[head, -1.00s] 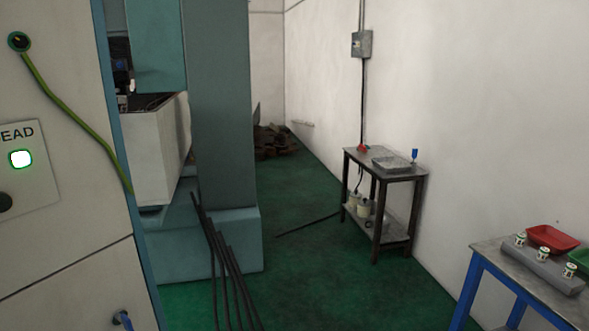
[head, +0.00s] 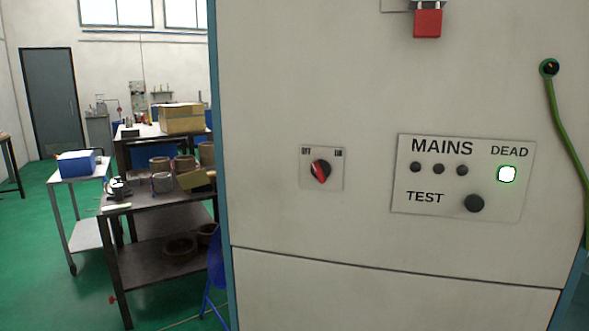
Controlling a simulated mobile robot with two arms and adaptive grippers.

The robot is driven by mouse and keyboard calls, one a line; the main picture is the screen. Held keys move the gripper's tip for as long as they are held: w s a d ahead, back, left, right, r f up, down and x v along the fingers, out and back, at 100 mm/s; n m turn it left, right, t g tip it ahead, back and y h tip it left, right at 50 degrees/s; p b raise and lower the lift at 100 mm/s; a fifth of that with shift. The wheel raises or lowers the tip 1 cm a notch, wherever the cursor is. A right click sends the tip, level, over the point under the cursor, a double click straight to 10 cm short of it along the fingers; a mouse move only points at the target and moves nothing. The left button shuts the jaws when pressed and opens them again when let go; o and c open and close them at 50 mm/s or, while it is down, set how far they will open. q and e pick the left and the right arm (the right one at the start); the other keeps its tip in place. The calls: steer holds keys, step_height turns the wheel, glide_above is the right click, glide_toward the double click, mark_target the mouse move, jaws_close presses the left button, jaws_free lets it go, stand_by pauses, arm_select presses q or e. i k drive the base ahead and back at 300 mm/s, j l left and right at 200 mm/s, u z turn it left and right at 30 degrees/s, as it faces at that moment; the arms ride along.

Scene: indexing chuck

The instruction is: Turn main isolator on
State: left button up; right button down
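A red rotary switch (head: 320,170) on a square plate sits on the front of the pale cabinet (head: 290,100), left of the middle panel. Its plate has OFF at the upper left and ON at the upper right, and the red handle slants toward OFF. A red padlock (head: 428,23) hangs at the top edge of the view from a fitting that is mostly cut off. The panel marked MAINS, DEAD and TEST (head: 440,208) has a lit pale-green lamp (head: 507,174), several dark lamps and a black button (head: 474,203). Neither gripper is in view.
At left stand a dark workbench (head: 150,225) with several brown round parts, a trolley with a blue box (head: 77,164), and a blue chair (head: 213,275). Green floor is open at far left.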

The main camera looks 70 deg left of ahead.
mark_target(320, 169)
steer(key=u, duration=1.9)
